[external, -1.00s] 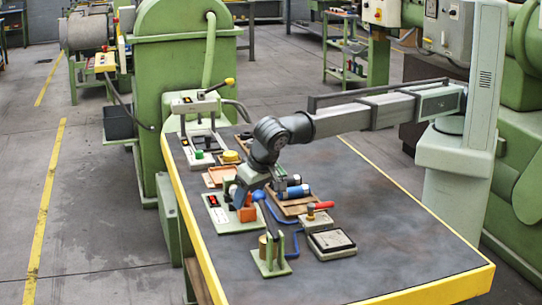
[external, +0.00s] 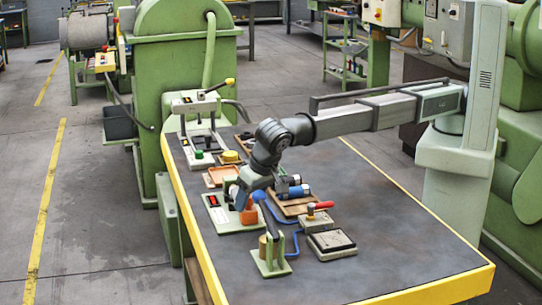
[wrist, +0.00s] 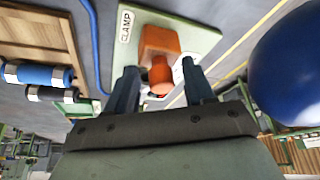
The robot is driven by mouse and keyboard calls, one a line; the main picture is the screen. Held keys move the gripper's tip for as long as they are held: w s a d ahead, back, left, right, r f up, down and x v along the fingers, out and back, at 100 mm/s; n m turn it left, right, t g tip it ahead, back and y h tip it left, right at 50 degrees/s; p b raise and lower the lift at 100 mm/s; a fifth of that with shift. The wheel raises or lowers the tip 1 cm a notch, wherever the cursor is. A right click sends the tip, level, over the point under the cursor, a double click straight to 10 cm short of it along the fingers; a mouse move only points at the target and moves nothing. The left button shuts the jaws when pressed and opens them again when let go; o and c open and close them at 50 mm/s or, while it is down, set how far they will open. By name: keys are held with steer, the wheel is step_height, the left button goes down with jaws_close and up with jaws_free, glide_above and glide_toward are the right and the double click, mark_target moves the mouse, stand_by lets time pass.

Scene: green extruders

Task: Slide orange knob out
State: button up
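The orange knob (external: 249,215) sits on a pale green plate (external: 226,225), labelled CLAMP in the wrist view, near the table's left edge. In the wrist view the knob (wrist: 160,73) is an orange block with a rounded end pointing at my gripper. My gripper (wrist: 160,80) is open, with one finger on each side of the knob's rounded end. Gaps show between the fingers and the knob, with no clear contact. In the external view my gripper (external: 240,197) is tilted down over the plate and partly covers the knob.
A blue ball (wrist: 290,65) on a lever stands close beside my gripper; it also shows in the external view (external: 259,196). A wooden tray (external: 297,205) with blue cylinders and a red-handled box (external: 318,220) lie right. The table's right part is clear.

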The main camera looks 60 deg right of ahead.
steer(key=shift+a+r, duration=0.1)
steer(key=shift+r, duration=3.8)
